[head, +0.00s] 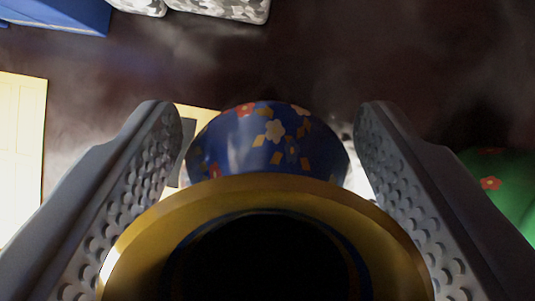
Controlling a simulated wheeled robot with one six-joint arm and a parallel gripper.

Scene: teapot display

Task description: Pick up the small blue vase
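The small blue vase (262,145) stands between the two fingers of my gripper (268,115) in the head view. It has a dark blue body with white, red and gold flowers, a wide gold rim (265,190) and a dark opening. The rim faces the camera and covers part of the body and the lower inner faces of both fingers. The fingers are wide apart, one on each side of the vase. A narrow gap shows between the body and each fingertip. Contact near the rim is hidden.
A green flowered object (505,185) is close outside the right finger. A pale yellow object (20,145) lies at the left edge. A blue block (55,15) and grey-white patterned objects (225,8) are at the top. The dark surface (330,60) beyond the vase is clear.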

